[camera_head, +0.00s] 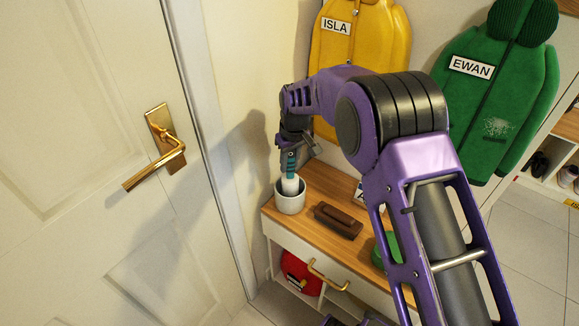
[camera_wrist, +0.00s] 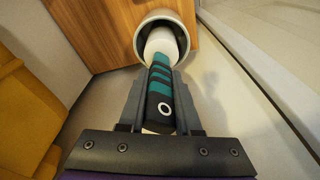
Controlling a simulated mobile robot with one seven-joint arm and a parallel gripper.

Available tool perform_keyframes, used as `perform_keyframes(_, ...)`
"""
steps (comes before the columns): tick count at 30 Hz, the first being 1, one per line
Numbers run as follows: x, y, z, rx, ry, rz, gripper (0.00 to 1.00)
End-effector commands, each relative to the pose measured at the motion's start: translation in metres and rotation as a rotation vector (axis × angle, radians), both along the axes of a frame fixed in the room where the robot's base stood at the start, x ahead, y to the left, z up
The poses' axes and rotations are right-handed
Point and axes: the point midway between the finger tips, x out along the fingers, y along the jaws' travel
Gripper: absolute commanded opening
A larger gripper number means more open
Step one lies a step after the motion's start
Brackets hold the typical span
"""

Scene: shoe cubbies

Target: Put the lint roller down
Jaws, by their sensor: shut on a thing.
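The lint roller has a teal and black handle (camera_wrist: 160,92) and a white roll (camera_head: 290,185). My gripper (camera_head: 293,155) is shut on the handle and holds the roller upright, roll end down. A white cup-shaped pot (camera_head: 290,204) stands at the left end of the wooden bench top. The lower end of the roll is inside the mouth of the pot, which also shows in the wrist view (camera_wrist: 142,24). The pot wall hides the roll's bottom, so I cannot tell whether it touches the pot's floor.
A brown brush (camera_head: 338,220) lies on the bench top (camera_head: 325,185) right of the pot. A green item (camera_head: 386,248) is partly behind my arm. Yellow (camera_head: 372,40) and green (camera_head: 500,90) jackets hang behind. A white door (camera_head: 90,150) stands at left.

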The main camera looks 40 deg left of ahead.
Motion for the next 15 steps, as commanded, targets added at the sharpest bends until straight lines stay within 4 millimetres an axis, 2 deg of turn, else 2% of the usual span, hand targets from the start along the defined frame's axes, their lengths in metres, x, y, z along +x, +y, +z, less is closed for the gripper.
perform_keyframes(2,0.0001,0.0,-0.0103,0.0,0.0,-0.001,0.0)
perform_keyframes(13,0.0001,0.0002,-0.0152,0.001,0.0,0.0,0.0)
perform_keyframes(14,0.0,0.0001,-0.0153,0.001,0.0,0.0,0.34)
perform_keyframes(15,0.0,0.0001,-0.0144,0.001,0.0,0.0,0.41)
